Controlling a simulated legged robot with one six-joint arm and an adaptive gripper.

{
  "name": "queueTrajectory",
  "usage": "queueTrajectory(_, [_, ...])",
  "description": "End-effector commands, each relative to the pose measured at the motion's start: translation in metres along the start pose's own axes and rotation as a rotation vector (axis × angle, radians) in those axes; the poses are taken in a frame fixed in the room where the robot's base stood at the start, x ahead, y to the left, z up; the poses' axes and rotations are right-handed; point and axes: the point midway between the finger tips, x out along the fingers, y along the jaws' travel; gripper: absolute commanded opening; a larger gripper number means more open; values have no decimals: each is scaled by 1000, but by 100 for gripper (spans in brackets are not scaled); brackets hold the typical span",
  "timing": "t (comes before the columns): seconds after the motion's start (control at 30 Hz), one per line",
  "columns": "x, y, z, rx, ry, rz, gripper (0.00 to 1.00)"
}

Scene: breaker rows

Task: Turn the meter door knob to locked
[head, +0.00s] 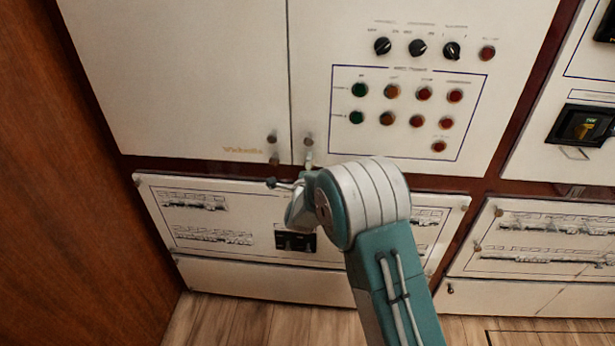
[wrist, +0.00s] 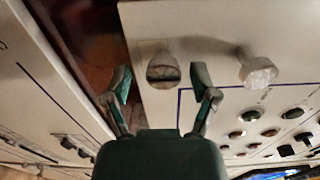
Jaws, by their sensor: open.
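In the wrist view, a pale round knob with a dark slot across its face (wrist: 163,70) stands out from a white panel. My gripper (wrist: 160,80) is open, with one green finger on each side of this knob in the picture. The fingers look apart from it, and I cannot tell how deep they reach. A second, pale knob (wrist: 258,73) is to its right, outside the fingers. In the head view, small knobs sit at the bottom of the cabinet doors, one at the left door's corner (head: 272,138) and one at the right door's corner (head: 308,141). My arm hides part of this area.
The right door carries red, green and orange buttons (head: 407,104) in a blue frame, with black selector knobs (head: 417,47) above. A lower panel (head: 160,215) holds breaker rows and a black switch (head: 295,241). A brown wooden wall (head: 70,190) bounds the left side.

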Motion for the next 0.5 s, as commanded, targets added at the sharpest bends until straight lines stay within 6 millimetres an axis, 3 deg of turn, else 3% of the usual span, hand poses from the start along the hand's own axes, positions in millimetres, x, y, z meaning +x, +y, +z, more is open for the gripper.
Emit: queueTrajectory(0.5, [-95, 2, 1, -1, -1, 3, 76])
